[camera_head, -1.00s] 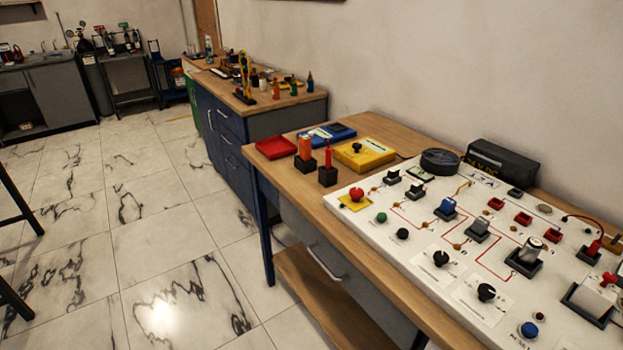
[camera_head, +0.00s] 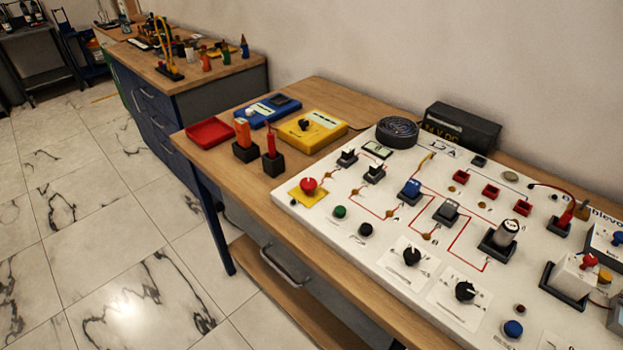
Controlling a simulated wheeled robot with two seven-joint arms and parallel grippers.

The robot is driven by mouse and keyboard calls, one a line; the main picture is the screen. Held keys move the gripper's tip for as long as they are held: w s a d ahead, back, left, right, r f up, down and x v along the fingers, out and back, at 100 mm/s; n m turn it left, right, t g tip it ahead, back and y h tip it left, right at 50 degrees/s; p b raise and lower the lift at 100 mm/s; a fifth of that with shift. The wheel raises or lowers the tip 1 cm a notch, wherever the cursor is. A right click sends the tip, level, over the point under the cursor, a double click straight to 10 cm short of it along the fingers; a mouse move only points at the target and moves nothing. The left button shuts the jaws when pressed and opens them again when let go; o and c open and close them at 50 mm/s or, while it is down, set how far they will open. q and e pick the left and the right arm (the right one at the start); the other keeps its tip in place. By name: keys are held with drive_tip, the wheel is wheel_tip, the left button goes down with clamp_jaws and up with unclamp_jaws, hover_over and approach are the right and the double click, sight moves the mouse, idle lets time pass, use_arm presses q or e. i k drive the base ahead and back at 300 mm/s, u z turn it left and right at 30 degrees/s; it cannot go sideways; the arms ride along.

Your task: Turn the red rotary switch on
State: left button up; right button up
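A white box with a red knob (camera_head: 588,261) on top sits in a black holder at the right side of the white panel (camera_head: 372,272). The knob's setting is too small to tell. Another red knob or button (camera_head: 308,185) stands on a yellow plate at the panel's left corner. Two black rotary knobs, one (camera_head: 412,256) and the other (camera_head: 465,291), sit on white labels near the panel's front edge. Neither of my grippers shows in the view.
The panel lies on a wooden workbench (camera_head: 232,186). A red tray (camera_head: 209,133), a yellow meter (camera_head: 312,130) and a black power supply (camera_head: 460,128) stand on the bench too. A second bench (camera_head: 185,92) is at the back left. The marble floor at left is clear.

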sight(308, 185)
drive_tip(key=u, duration=0.15)
drive_tip(key=k, duration=0.25)
drive_tip(key=u, duration=1.1)
drive_tip(key=k, duration=1.1)
drive_tip(key=u, duration=1)
drive_tip(key=i, duration=1.3)
drive_tip(key=z, duration=1.1)
drive_tip(key=i, duration=0.85)
drive_tip(key=z, duration=1)
